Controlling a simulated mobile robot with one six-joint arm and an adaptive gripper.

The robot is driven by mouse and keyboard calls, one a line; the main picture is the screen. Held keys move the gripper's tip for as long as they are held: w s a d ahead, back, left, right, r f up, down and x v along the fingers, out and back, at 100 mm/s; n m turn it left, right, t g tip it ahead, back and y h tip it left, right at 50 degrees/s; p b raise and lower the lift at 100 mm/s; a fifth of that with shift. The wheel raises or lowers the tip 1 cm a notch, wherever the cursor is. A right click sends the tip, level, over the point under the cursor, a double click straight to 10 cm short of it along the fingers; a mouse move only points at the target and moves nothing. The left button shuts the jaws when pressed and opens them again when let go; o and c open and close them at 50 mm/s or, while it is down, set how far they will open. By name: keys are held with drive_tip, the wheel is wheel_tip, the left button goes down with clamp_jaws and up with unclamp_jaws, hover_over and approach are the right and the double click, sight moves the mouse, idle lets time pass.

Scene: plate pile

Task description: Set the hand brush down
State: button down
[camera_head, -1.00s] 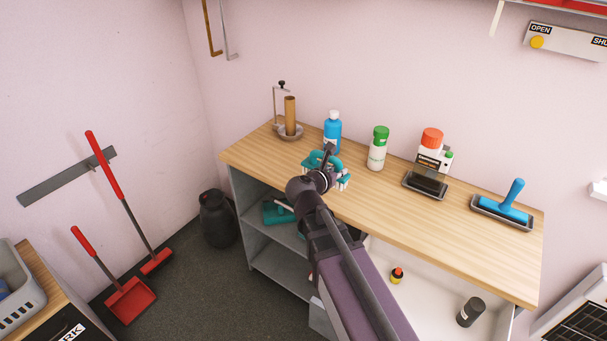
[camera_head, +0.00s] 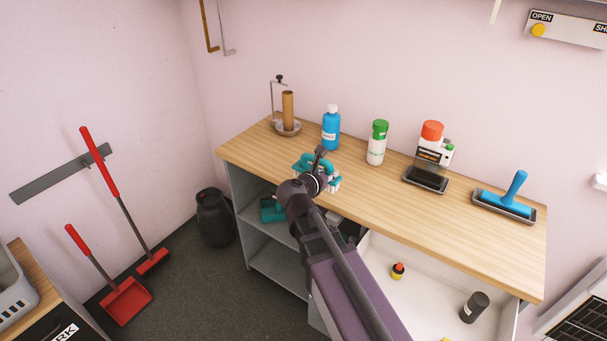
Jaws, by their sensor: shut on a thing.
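The hand brush (camera_head: 306,161) is teal with white bristles. It is at the left part of the wooden worktop, in front of the blue bottle. My gripper (camera_head: 320,156) is shut on it, and my dark wrist hides much of the brush and of the jaws. The bristles show to the right of my wrist and point down. I cannot tell whether they touch the worktop (camera_head: 400,205).
A blue-handled tool (camera_head: 511,192) lies in a tray at right. The worktop's front middle is clear.

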wheel_tip(320, 180, down, 2)
drive_tip(key=shift+a+b, duration=0.1)
drive_tip(key=shift+b, duration=0.5)
drive_tip(key=shift+w, duration=0.1)
drive_tip(key=w+a, duration=0.1)
drive_tip(key=w, duration=0.3)
drive_tip(key=w+a, duration=0.1)
drive_tip(key=w, duration=0.3)
drive_tip(key=w+a+f+b, duration=0.1)
drive_tip(key=w, duration=0.3)
drive_tip(key=shift+w+a+f, duration=0.1)
drive_tip(key=shift+w+a, duration=0.2)
drive_tip(key=shift+w, duration=0.05)
drive_tip(key=shift+w+a, duration=0.15)
drive_tip(key=shift+w, duration=0.3)
drive_tip(key=shift+w+a+f+b, duration=0.1)
drive_tip(key=shift+w+a+b, duration=0.1)
drive_tip(key=shift+w, duration=0.4)
drive_tip(key=shift+w+a+f+b, duration=0.1)
drive_tip(key=shift+w+a, duration=0.05)
drive_tip(key=shift+w, duration=0.4)
drive_tip(key=shift+s+d+f+b, duration=0.1)
drive_tip(key=shift+s+f+b, duration=0.2)
drive_tip(key=shift+f+b, duration=1.2)
